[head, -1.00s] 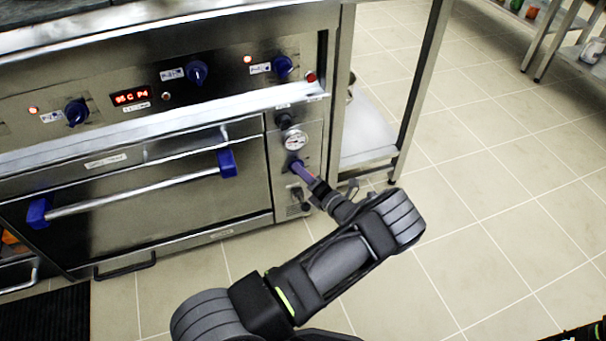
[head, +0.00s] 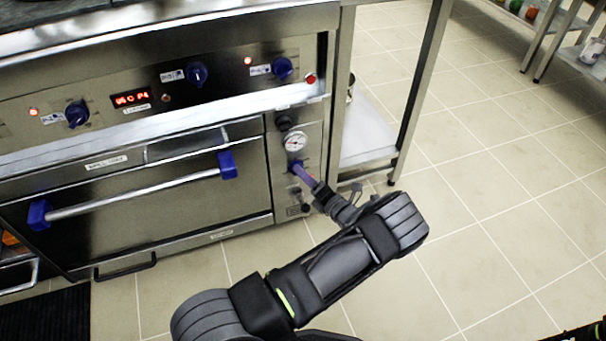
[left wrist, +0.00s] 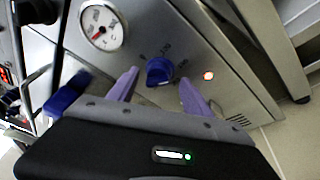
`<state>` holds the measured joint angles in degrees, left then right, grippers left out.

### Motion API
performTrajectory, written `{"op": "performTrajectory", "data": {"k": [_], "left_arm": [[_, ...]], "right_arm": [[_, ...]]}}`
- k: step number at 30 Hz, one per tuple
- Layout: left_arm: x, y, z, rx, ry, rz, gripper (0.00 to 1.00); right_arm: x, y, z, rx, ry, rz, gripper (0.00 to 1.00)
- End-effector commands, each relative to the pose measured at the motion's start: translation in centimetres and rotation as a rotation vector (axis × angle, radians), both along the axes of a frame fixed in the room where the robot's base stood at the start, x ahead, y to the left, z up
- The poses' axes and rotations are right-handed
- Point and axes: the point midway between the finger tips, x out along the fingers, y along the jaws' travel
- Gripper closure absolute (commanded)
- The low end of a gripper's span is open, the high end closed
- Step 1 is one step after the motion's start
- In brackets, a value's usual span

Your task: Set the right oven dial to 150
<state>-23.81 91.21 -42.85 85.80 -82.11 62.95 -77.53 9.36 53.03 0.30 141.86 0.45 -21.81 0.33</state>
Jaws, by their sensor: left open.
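A blue dial (left wrist: 159,71) with printed marks around it sits on the steel panel right of the oven door. In the left wrist view it stands between the two purple fingertips of my left gripper (left wrist: 158,77). The gripper is open, with a finger on either side of the dial; I cannot tell whether they touch it. In the head view my left gripper (head: 302,172) is in front of this panel and hides most of the dial. The numbers and pointer are too small to read surely.
A round gauge (head: 294,141) is above the dial, and a lit lamp (left wrist: 208,76) is beside it in the wrist view. The oven door handle (head: 135,190) with blue ends is left. A steel table leg (head: 420,90) stands right. Open tiled floor lies beyond.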

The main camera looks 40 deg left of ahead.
Motion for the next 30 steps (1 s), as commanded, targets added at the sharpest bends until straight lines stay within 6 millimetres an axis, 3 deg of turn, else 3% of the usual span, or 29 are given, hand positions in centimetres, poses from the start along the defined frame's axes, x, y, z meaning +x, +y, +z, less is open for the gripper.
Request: {"op": "performTrajectory", "data": {"k": [7, 12, 30], "left_arm": [[-1.3, -3.9, 0.5, 0.000, 0.001, -0.002, 0.42], [-1.9, -5.7, 0.5, 0.001, 0.001, -0.001, 0.42], [-2.0, -6.0, 0.6, 0.001, 0.000, 0.000, 0.42]], "right_arm": [[-0.2, 0.0, 1.4, 0.001, 0.005, 0.003, 0.64], [-0.3, 0.0, 1.8, 0.001, 0.008, 0.004, 0.64], [-0.3, 0.0, 1.9, 0.001, 0.008, 0.004, 0.64]]}}
